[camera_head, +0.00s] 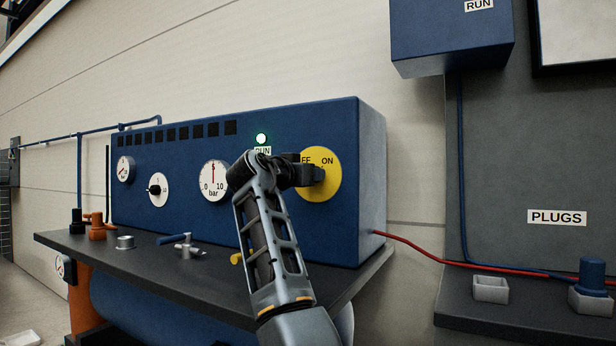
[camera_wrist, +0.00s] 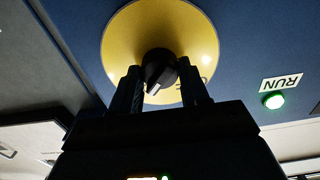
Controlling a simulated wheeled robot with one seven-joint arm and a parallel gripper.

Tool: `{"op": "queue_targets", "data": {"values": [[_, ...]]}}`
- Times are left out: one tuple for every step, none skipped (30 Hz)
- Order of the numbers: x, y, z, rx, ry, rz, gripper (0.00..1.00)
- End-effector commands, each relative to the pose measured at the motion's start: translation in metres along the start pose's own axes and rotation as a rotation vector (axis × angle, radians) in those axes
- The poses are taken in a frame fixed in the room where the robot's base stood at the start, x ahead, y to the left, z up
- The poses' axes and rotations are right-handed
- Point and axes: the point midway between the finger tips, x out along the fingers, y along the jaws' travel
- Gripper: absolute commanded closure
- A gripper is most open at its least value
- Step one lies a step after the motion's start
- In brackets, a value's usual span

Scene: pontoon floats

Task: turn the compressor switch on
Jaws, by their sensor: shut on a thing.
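The compressor switch is a yellow round plate (camera_head: 325,190) with a dark knob on the front of the blue compressor cabinet. The ON label shows at its upper right, and the OFF label is partly hidden behind my gripper (camera_head: 316,174). In the wrist view, which is turned over, my gripper (camera_wrist: 159,72) has one finger on each side of the knob (camera_wrist: 158,64) and is shut on it. The knob's pale mark points down and slightly left there, which matches up and towards ON in the head view. The green RUN lamp (camera_head: 261,139) is lit; it also glows in the wrist view (camera_wrist: 274,101).
Two gauges (camera_head: 213,181) (camera_head: 125,169) and a small white dial (camera_head: 158,189) sit left on the panel. Fittings and a valve (camera_head: 184,246) stand on the dark shelf below. A red cable (camera_head: 430,252) runs right towards the PLUGS board (camera_head: 557,217).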

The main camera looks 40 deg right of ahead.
Motion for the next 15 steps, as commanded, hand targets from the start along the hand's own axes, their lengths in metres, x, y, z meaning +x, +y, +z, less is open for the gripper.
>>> {"op": "queue_targets", "data": {"values": [[0.0001,-0.0002,0.0032,-0.003,-0.006,0.001,0.86],[0.0001,-0.0002,0.0032,-0.003,-0.006,0.001,0.86],[0.0001,-0.0002,0.0032,-0.003,-0.005,0.001,0.86],[0.0001,-0.0002,0.0032,-0.003,-0.005,0.001,0.86],[0.0001,-0.0002,0.0032,-0.003,-0.006,0.001,0.52],[0.0001,-0.0002,0.003,-0.003,-0.005,0.001,0.48],[0.0001,-0.0002,0.0028,-0.003,-0.005,0.001,0.46],[0.0001,-0.0002,0.0025,-0.003,-0.004,0.001,0.43],[0.0001,-0.0001,0.0022,-0.003,-0.004,0.001,0.39],[0.0001,-0.0001,0.0019,-0.002,-0.003,0.001,0.36],[0.0001,-0.0001,0.0017,-0.002,-0.003,0.001,0.33],[0.0001,-0.0001,0.0015,-0.002,-0.002,0.001,0.3],[0.0001,-0.0001,0.0013,-0.002,-0.002,0.0,0.3],[0.0,-0.0001,0.0012,-0.002,-0.002,0.0,0.3],[0.0,-0.0001,0.0011,-0.002,-0.002,0.0,0.3]]}}
